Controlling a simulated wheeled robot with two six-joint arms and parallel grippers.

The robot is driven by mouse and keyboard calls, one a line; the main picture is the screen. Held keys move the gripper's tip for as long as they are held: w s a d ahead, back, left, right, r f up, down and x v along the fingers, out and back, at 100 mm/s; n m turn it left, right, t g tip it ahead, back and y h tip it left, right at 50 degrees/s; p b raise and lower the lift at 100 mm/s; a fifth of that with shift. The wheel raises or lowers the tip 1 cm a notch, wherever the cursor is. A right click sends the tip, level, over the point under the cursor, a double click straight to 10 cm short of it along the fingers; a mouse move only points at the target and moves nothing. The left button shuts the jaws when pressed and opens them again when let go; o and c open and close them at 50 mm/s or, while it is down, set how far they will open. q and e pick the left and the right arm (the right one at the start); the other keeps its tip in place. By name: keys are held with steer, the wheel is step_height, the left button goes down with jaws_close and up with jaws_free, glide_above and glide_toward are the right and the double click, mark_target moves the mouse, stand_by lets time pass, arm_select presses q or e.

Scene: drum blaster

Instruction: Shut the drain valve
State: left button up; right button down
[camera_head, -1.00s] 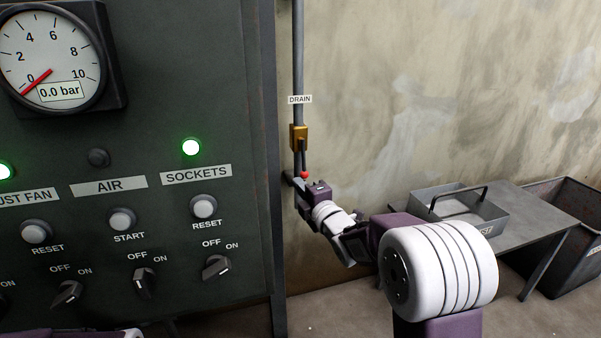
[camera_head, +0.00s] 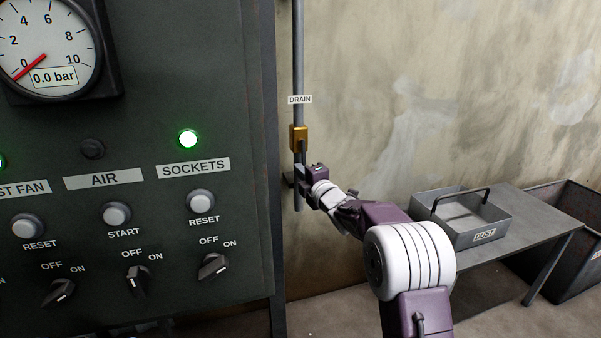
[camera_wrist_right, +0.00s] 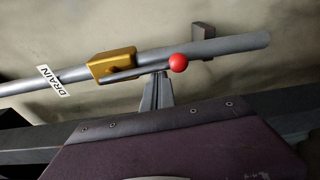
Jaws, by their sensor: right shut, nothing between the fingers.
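The drain valve has a brass body (camera_head: 299,137) on a vertical grey pipe under the DRAIN label (camera_head: 300,99). In the right wrist view the brass body (camera_wrist_right: 112,63) carries a thin grey lever (camera_wrist_right: 147,69) ending in a red ball (camera_wrist_right: 178,63). The lever lies nearly along the pipe, pointing down it. In the head view my right gripper (camera_head: 299,174) is just below the brass body and hides the red ball. In the wrist view its fingers (camera_wrist_right: 160,76) are shut and empty, tips close beside the lever; contact cannot be told. My left gripper is out of view.
A dark control panel (camera_head: 150,225) with switches and a gauge (camera_head: 48,50) stands close left of the pipe. At right are a table (camera_head: 530,235) with a DUST tray (camera_head: 470,240) and a dark bin (camera_head: 575,275). A pipe bracket (camera_wrist_right: 203,30) sits beyond the red ball.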

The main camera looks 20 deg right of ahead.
steer(key=shift+d+n, duration=0.35)
steer(key=shift+n, duration=0.15)
steer(key=d+r+n+h, duration=0.1)
steer(key=d+r+n, duration=0.2)
steer(key=n, duration=0.4)
steer(key=d+r+n+g+h, duration=0.1)
steer(key=d+r+n, duration=0.2)
steer(key=d+n, duration=0.2)
steer(key=shift+w+n+h, duration=0.15)
steer(key=shift+n+h, duration=0.15)
steer(key=shift+n, duration=1.3)
steer(key=shift+d+r, duration=0.1)
step_height(320, 180, down, 5)
steer(key=b, duration=0.5)
steer(key=s+r, duration=0.2)
steer(key=s, duration=0.7)
steer(key=shift+d+r+b, duration=0.15)
steer(key=shift+d+b, duration=0.05)
steer(key=shift+b, duration=0.15)
